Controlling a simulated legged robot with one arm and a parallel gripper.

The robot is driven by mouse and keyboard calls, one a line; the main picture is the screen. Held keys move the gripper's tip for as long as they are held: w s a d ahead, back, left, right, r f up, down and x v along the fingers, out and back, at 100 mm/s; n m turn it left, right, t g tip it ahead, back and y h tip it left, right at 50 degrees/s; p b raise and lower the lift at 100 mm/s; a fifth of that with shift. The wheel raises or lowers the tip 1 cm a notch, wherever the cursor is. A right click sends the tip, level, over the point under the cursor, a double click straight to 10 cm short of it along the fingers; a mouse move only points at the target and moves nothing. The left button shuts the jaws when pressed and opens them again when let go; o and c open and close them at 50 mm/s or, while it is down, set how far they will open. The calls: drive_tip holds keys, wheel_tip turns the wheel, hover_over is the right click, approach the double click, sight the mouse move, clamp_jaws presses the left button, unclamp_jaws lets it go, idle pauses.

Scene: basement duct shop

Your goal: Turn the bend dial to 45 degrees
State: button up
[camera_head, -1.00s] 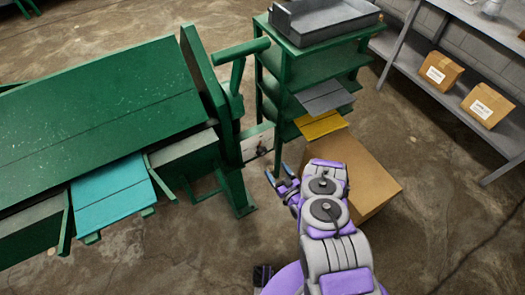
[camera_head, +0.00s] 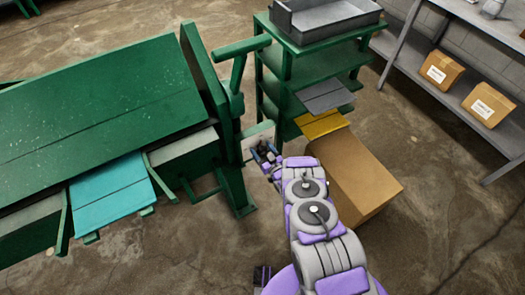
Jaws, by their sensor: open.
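A small pale dial plate (camera_head: 256,136) is fixed to the right side of the green bending machine (camera_head: 110,110), just right of its upright. The plate is partly hidden behind my gripper, and I cannot read any dial mark or angle. My gripper (camera_head: 264,153) is open, right at the lower part of the plate in the picture. I cannot tell whether its fingers touch the dial or are around it.
A green shelf rack (camera_head: 315,65) with a grey tray (camera_head: 325,17) on top stands behind. Grey and yellow sheets (camera_head: 322,125) stick out from it above a cardboard box (camera_head: 355,180). A teal sheet (camera_head: 112,193) lies at the machine's front. Bare floor (camera_head: 440,230) is free at right.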

drive_tip(key=shift+a, duration=0.1)
drive_tip(key=shift+a, duration=0.1)
drive_tip(key=c, duration=1)
